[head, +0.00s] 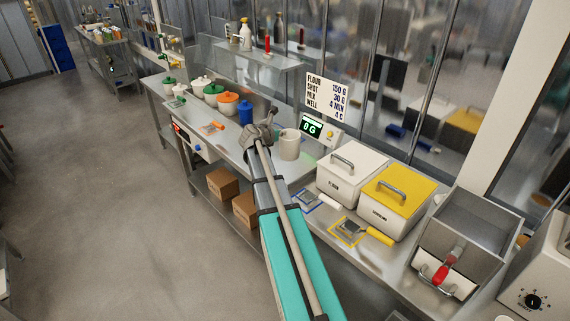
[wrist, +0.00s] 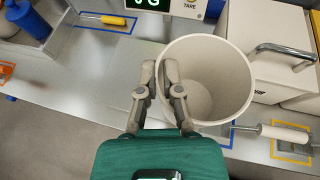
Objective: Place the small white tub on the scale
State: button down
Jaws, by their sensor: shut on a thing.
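The small white tub (head: 289,147) is an open, empty, off-white round container in front of the scale, upright or nearly so. In the wrist view the tub (wrist: 222,85) fills the middle right, and I look down into it. My gripper (wrist: 159,68) is shut on its left wall, one finger over the rim and one outside. In the head view my gripper (head: 262,131) is just left of the tub. The scale (head: 326,131) has a green display reading 0 G, also in the wrist view (wrist: 162,4). I cannot tell whether the tub touches the bench.
A white lidded bin (head: 350,172) and a yellow-lidded bin (head: 398,200) stand to the right. A blue bottle (head: 245,112) and several lidded pots are to the left. Scoops lie along the bench's front edge. A sign (head: 327,97) stands behind the scale.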

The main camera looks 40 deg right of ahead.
jog(key=shift+w+a+f, duration=0.1)
jog(key=shift+w+a, duration=0.15)
jog(key=w+d+f+b, duration=0.8)
jog(key=w+f+b, duration=0.1)
jog(key=w, duration=0.1)
dwell(0.4)
jog(key=shift+d, duration=0.1)
jog(key=shift+w, duration=0.1)
jog(key=shift+w+d+f+b, duration=0.15)
jog(key=shift+f+b, duration=0.85)
jog(key=shift+w+d+f+b, duration=0.1)
jog(key=shift+f+b, duration=0.85)
jog(key=shift+b, duration=0.05)
jog(key=shift+f, duration=0.15)
